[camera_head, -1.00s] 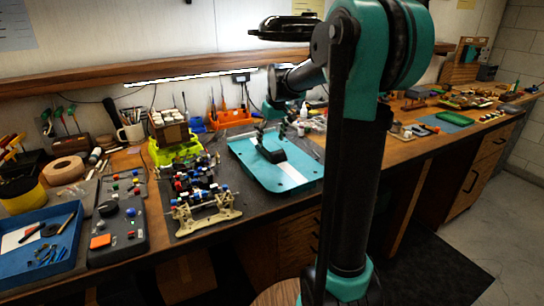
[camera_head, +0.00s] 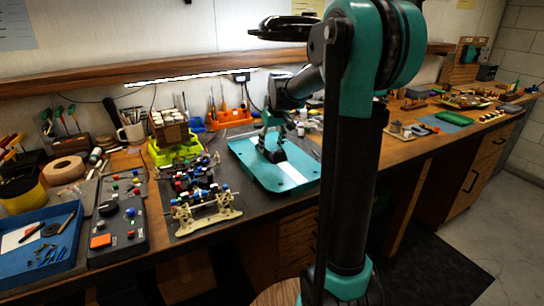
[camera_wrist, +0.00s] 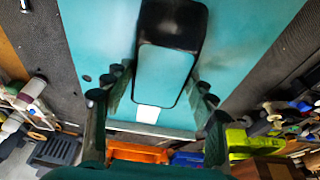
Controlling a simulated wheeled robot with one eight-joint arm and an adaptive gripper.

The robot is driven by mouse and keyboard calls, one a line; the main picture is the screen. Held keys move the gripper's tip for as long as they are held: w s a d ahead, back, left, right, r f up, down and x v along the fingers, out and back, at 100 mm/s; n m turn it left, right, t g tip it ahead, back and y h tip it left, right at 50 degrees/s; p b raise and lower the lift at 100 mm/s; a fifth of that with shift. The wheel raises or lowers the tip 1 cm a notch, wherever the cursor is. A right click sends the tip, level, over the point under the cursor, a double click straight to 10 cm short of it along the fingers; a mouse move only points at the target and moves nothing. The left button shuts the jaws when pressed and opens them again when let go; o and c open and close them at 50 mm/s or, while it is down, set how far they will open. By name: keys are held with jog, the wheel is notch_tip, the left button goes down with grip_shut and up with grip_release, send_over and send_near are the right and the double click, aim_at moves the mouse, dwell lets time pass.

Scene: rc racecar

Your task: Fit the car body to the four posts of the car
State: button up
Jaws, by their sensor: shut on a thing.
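The car body (camera_head: 298,182) is a flat teal shell with a white stripe and a dark raised cabin. It lies on the dark mat at mid-bench, and it fills much of the wrist view (camera_wrist: 235,45). My gripper (camera_head: 271,145) is down at the cabin. In the wrist view my gripper (camera_wrist: 162,88) has a finger on each side of the cabin, shut on it. The car chassis (camera_head: 205,208) sits left of the body, with a cream front part and red, blue and white parts. Its four posts are too small to tell apart clearly.
A lime-green stand (camera_head: 176,152) with a box is behind the chassis. An orange bin (camera_head: 228,119) stands behind the body. A grey tray of small parts (camera_head: 118,222) and a blue tray (camera_head: 40,262) are at the left. My arm hides part of the bench's right side.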

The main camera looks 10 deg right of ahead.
jog(key=shift+r, duration=0.55)
dwell(0.5)
jog(key=shift+w+v, duration=0.2)
jog(key=shift+v, duration=0.75)
jog(key=shift+w+v, duration=0.25)
jog(key=shift+v, duration=0.7)
jog(key=shift+a+r, duration=0.1)
jog(key=shift+a, duration=0.05)
jog(key=shift+s, duration=0.1)
